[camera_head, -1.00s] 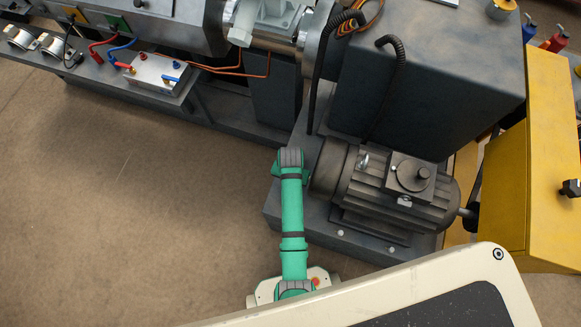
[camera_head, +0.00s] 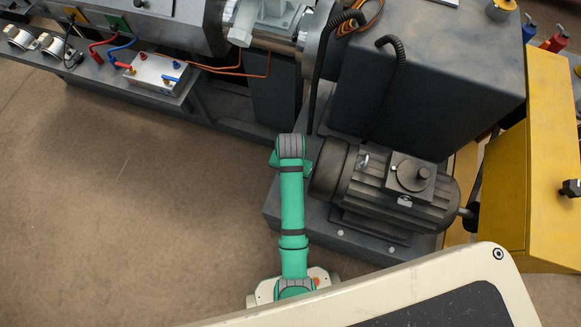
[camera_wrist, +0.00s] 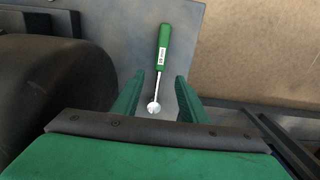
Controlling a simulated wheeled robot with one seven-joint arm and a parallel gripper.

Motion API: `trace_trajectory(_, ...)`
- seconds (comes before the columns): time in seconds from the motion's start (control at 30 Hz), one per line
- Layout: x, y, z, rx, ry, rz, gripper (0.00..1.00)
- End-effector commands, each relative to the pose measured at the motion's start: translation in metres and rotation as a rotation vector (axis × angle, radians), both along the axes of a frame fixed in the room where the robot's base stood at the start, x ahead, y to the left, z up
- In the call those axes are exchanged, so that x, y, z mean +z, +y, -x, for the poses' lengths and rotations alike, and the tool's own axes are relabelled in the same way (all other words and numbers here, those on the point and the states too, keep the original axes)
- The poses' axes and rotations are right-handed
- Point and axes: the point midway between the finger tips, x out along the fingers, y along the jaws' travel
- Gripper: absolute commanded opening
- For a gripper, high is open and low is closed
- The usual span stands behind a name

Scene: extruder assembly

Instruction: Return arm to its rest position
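My green arm stands beside the grey motor (camera_head: 385,190) in the head view, with its upper joint over the edge of the dark machine base. My gripper (camera_wrist: 159,76) does not show clearly in the head view. In the wrist view its two green fingers are spread apart with nothing gripped between them. A tool with a green handle (camera_wrist: 164,48) and a thin metal shaft ending in a round pale tip lies on a grey metal surface (camera_wrist: 185,25) beyond the fingers. Its shaft shows in the gap between the fingers, apart from both.
The extruder frame and a tall dark cabinet (camera_head: 450,70) stand behind the motor. A yellow guard (camera_head: 545,160) is at the right. A small metal box (camera_head: 158,73) with cables sits at the upper left. Brown floor (camera_head: 110,210) is free to the left.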

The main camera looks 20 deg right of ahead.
Motion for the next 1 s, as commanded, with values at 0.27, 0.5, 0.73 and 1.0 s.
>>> trace_trajectory(0.27, 0.022, 0.000, -0.001, 0.000, -0.001, 0.001, 0.40)
trace_trajectory(0.5, 0.023, -0.001, 0.000, -0.002, -0.002, 0.000, 0.40)
trace_trajectory(0.73, 0.009, 0.005, 0.002, 0.050, -0.098, 0.021, 0.40)
trace_trajectory(1.0, -0.006, 0.020, 0.009, 0.173, -0.348, 0.085, 0.40)
